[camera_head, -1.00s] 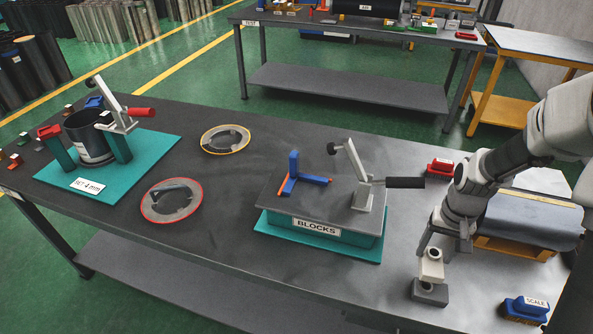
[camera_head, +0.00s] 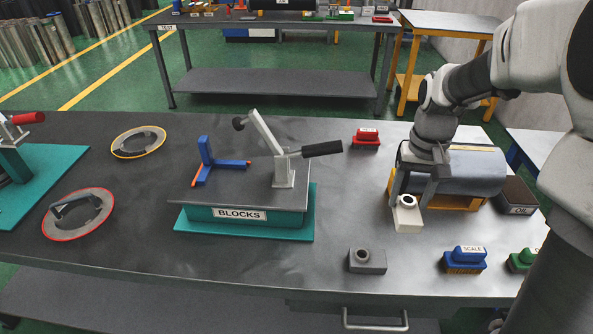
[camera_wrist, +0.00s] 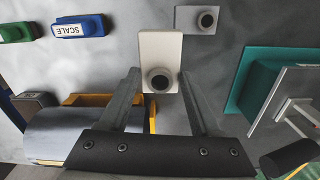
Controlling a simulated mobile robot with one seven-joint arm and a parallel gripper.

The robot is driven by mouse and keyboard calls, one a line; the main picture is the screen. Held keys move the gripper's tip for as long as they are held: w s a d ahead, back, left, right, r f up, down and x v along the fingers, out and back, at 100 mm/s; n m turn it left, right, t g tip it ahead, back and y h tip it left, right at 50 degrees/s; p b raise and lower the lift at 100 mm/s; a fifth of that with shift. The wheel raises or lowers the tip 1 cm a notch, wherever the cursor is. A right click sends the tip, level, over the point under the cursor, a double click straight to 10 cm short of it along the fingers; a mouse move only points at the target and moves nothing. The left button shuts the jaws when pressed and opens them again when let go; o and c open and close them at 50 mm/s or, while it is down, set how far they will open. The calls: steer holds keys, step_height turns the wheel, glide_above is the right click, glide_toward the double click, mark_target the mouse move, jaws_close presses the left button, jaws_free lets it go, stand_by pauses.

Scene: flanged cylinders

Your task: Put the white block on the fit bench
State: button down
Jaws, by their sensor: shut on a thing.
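The white block (camera_head: 407,218) has a dark-centred round boss and is held between the fingers of my gripper (camera_head: 408,190). It appears raised over the right part of the near bench top (camera_head: 330,225). In the wrist view the white block (camera_wrist: 160,48) sits at the tips of my gripper (camera_wrist: 158,80). A similar grey block (camera_head: 367,262) stands on the bench, apart from the white one, and also shows in the wrist view (camera_wrist: 198,20). I cannot tell for certain which surface is the fit bench.
The BLOCKS fixture (camera_head: 240,215) with a raised lever stands left of my gripper. A covered roll (camera_head: 460,172) lies close behind it. Blue SCALE brush (camera_head: 464,260), green brush (camera_head: 521,261) and red brush (camera_head: 366,139) stand around. A labelled far bench (camera_head: 290,22) stands across the floor.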

steer(key=w+a+f, duration=0.1)
steer(key=w+f, duration=0.1)
steer(key=w, duration=0.1)
steer(key=w+a+f, duration=0.2)
steer(key=w, duration=0.2)
steer(key=w+a+f, duration=0.1)
steer(key=w+f, duration=0.2)
steer(key=shift+w+a, duration=0.35)
steer(key=shift+w, duration=0.05)
steer(key=shift+f+b, duration=0.45)
steer(key=shift+f, duration=1.5)
steer(key=shift+f, duration=0.2)
steer(key=shift+c, duration=0.5)
jaws_free()
steer(key=shift+s, duration=0.1)
steer(key=shift+r, duration=0.15)
